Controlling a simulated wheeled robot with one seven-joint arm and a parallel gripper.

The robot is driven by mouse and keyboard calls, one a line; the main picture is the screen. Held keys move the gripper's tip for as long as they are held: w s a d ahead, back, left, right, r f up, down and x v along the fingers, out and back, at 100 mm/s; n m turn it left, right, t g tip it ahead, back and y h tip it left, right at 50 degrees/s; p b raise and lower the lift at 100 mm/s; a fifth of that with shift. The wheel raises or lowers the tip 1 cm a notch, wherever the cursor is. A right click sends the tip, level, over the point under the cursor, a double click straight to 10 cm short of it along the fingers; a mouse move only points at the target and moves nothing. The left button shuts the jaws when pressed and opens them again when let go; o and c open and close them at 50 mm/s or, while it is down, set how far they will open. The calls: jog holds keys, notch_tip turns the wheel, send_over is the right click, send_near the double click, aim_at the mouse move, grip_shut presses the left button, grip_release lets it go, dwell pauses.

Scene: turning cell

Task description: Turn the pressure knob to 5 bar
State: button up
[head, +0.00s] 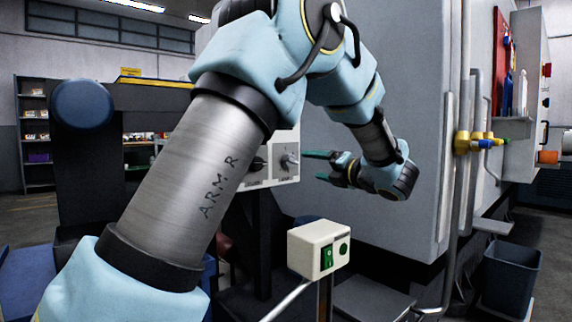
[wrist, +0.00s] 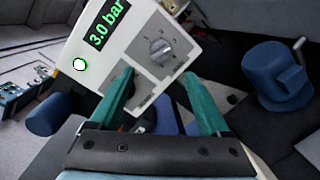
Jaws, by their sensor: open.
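The light-grey control panel (head: 285,137) shows behind my arm in the head view, with a dark knob (head: 258,164) and a lighter grey knob (head: 288,161). In the wrist view the panel (wrist: 130,50) has a green-lit display (wrist: 107,22) reading 3.0 bar. A grey knob on a square plate (wrist: 160,47) shows clear just beyond my fingertips; a second plate (wrist: 146,90) lies lower, partly hidden by a finger. The labels are too small to read. My gripper (head: 314,165) is open and empty, right of the knobs; its teal fingers also show in the wrist view (wrist: 157,76).
A large grey cabinet (head: 400,95) fills the right side. A blue bin (head: 510,280) stands at the right.

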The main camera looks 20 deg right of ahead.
aim_at(293, 161)
jog(key=x, duration=1)
jog(key=shift+w+a, duration=0.2)
jog(key=shift+w, duration=0.1)
jog(key=shift+c, duration=0.2)
grip_shut()
